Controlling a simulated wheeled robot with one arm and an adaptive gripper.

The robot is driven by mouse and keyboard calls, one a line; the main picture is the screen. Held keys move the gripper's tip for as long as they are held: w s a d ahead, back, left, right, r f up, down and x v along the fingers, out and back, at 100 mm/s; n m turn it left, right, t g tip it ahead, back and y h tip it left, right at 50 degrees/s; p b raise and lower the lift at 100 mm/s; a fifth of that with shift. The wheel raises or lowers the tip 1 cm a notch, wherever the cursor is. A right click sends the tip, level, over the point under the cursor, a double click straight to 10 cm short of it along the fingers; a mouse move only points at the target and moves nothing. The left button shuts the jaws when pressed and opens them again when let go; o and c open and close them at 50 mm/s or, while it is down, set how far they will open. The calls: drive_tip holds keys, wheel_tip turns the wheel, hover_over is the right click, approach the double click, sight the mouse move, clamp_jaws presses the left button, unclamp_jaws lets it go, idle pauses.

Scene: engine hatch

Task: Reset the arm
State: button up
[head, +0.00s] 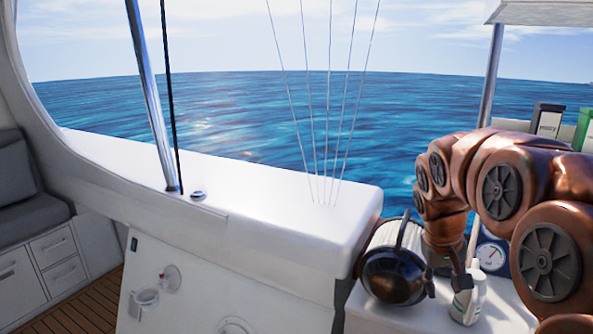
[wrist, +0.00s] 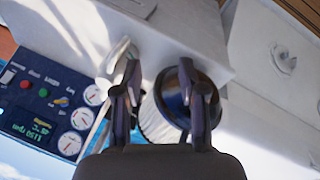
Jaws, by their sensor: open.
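My copper-coloured arm reaches in from the right in the head view, bent down over the white counter (head: 410,320). My gripper (head: 446,274) points down at the arm's end, between a dark round pot-like object (head: 392,277) and a small white container (head: 470,303). In the wrist view my gripper (wrist: 160,75) has its two fingers well apart, with nothing held between them. The dark round object (wrist: 172,98) is partly hidden behind the right finger. A pale object (wrist: 121,54) is partly hidden behind the left finger. Whether the fingers touch either object is unclear.
An instrument panel with gauges (wrist: 45,100) lies left in the wrist view; one gauge (head: 491,257) shows behind the arm. A white ledge (head: 230,195) and metal pole (head: 152,95) stand left. Binders (head: 546,120) stand at right. Open air lies above the counter.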

drive_tip(key=s+a+f+g+y+p, duration=0.1)
drive_tip(key=s+a, duration=0.2)
drive_tip(key=s, duration=0.7)
drive_tip(key=s+a+f+g+y+p, duration=0.1)
drive_tip(key=s+a, duration=0.3)
drive_tip(key=s, duration=0.6)
drive_tip(key=s+a+f+p, duration=0.1)
drive_tip(key=s+a+f, duration=0.2)
drive_tip(key=s, duration=0.7)
drive_tip(key=shift+a+g+y, duration=0.4)
drive_tip(key=shift+a, duration=0.25)
